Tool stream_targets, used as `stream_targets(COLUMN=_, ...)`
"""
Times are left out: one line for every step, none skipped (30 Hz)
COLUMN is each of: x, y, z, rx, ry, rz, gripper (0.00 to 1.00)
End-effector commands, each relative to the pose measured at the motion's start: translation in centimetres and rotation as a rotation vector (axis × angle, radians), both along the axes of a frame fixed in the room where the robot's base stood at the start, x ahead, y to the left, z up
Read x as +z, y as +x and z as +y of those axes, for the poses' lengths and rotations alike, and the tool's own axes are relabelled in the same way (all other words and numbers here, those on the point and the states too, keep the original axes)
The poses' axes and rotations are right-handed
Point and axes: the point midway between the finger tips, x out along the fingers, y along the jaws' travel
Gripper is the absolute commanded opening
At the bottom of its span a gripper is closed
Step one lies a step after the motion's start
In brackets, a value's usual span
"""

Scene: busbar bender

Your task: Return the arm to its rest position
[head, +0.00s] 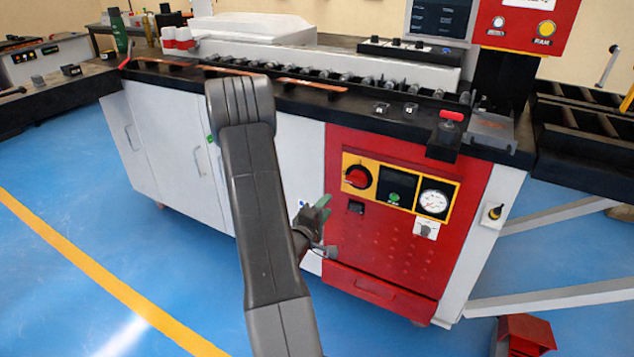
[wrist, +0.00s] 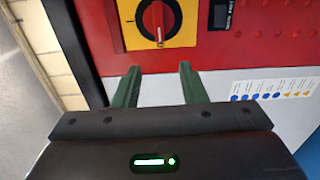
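My gripper (head: 318,205) is in front of the bender cabinet, left of its red control panel, at the end of my raised grey arm. In the wrist view my gripper (wrist: 159,68) has its two green fingers apart with nothing between them. The red rotary switch (head: 359,176) on its yellow plate is to the right of my gripper in the head view. The switch (wrist: 158,20) is beyond the fingertips in the wrist view, apart from them. My arm hides part of the white cabinet doors.
The black worktop (head: 290,92) carries a row of rollers and copper bars. A pressure gauge (head: 432,202) is on the red panel (head: 390,262). A red box (head: 528,334) stands on the floor at the lower right. Blue floor (head: 130,235) at the left is clear.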

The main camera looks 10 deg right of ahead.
Motion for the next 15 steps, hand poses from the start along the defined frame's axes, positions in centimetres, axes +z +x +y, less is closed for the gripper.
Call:
stream_targets(x=0.0, y=0.3, z=-0.2, rx=-0.002, ry=0.000, rz=-0.001, gripper=0.38)
stream_targets(x=0.0, y=0.5, z=-0.4, rx=-0.003, ry=0.001, rz=-0.002, gripper=0.38)
stream_targets(x=0.0, y=0.9, z=-0.7, rx=-0.004, ry=0.002, rz=-0.001, gripper=0.38)
stream_targets(x=0.0, y=1.2, z=-1.0, rx=-0.004, ry=0.002, rz=-0.001, gripper=0.38)
stream_targets(x=0.0, y=1.6, z=-1.2, rx=-0.004, ry=0.002, rz=-0.003, gripper=0.38)
stream_targets(x=0.0, y=2.2, z=-1.6, rx=-0.004, ry=0.001, rz=-0.003, gripper=0.38)
stream_targets(x=0.0, y=2.6, z=-2.0, rx=-0.005, ry=0.001, rz=-0.002, gripper=0.38)
stream_targets(x=0.0, y=3.2, z=-2.3, rx=-0.005, ry=0.002, rz=-0.003, gripper=0.38)
stream_targets(x=0.0, y=3.8, z=-2.8, rx=-0.005, ry=0.001, rz=-0.003, gripper=0.38)
stream_targets(x=0.0, y=4.3, z=-3.1, rx=-0.005, ry=0.001, rz=-0.003, gripper=0.38)
stream_targets(x=0.0, y=4.8, z=-3.4, rx=-0.005, ry=0.002, rz=-0.003, gripper=0.38)
stream_targets(x=0.0, y=5.5, z=-3.9, rx=-0.005, ry=0.001, rz=-0.003, gripper=0.38)
stream_targets(x=0.0, y=6.0, z=-4.2, rx=-0.004, ry=0.001, rz=-0.002, gripper=0.38)
stream_targets(x=0.0, y=6.5, z=-4.5, rx=-0.004, ry=0.001, rz=-0.003, gripper=0.38)
stream_targets(x=0.0, y=7.1, z=-5.0, rx=-0.004, ry=0.002, rz=-0.001, gripper=0.38)
